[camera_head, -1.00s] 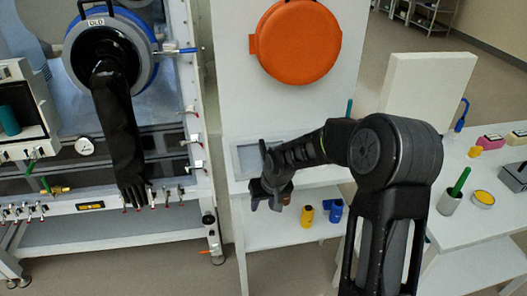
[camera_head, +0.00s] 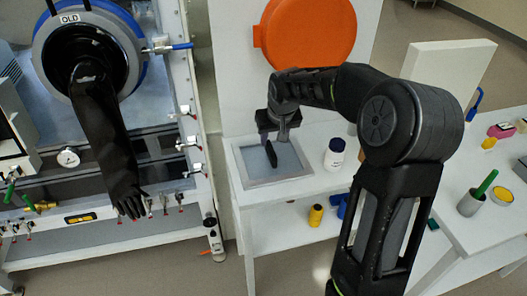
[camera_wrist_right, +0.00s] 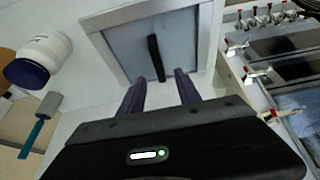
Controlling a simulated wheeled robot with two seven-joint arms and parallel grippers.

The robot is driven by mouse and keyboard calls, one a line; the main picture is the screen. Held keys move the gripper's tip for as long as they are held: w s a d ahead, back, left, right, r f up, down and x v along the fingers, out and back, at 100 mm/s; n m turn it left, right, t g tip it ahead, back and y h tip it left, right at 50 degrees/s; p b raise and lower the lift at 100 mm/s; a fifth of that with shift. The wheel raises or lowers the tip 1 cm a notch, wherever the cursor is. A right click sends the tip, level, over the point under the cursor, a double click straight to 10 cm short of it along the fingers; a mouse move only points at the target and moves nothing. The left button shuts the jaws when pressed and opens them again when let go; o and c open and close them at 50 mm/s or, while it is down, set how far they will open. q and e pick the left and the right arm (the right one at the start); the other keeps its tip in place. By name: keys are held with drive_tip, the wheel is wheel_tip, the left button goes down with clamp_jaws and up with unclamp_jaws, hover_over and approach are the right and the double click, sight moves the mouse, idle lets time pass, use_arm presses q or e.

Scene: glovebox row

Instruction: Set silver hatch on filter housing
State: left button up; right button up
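The silver hatch appears to be the square silver-framed panel (camera_head: 246,168) with a grey-blue face and a black bar handle (camera_head: 270,152). It lies flat on the white bench beside the glovebox. In the right wrist view the hatch frame (camera_wrist_right: 110,48) and the upright-looking handle (camera_wrist_right: 156,58) show at top centre. My right gripper (camera_head: 274,137) is over the hatch. Its two fingers (camera_wrist_right: 160,83) are apart and empty, with the handle just beyond and between their tips. I cannot make out a separate filter housing. My left gripper is not in view.
A white bottle (camera_head: 335,154) stands right of the hatch. An orange disc (camera_head: 309,32) is on the upright white panel behind. The glovebox's black glove (camera_head: 105,135) hangs at left.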

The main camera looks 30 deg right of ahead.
sight(271, 149)
drive_tip(key=shift+s+r, duration=0.15)
drive_tip(key=shift+s, duration=0.15)
drive_tip(key=shift+x, duration=1.45)
drive_tip(key=shift+r, duration=0.1)
drive_tip(key=shift+w+f+p, duration=0.1)
drive_tip(key=shift+f+p, duration=0.1)
drive_tip(key=shift+p, duration=0.15)
drive_tip(key=p+x, duration=0.1)
drive_tip(key=x, duration=0.4)
drive_tip(key=shift+f, duration=0.15)
clamp_jaws()
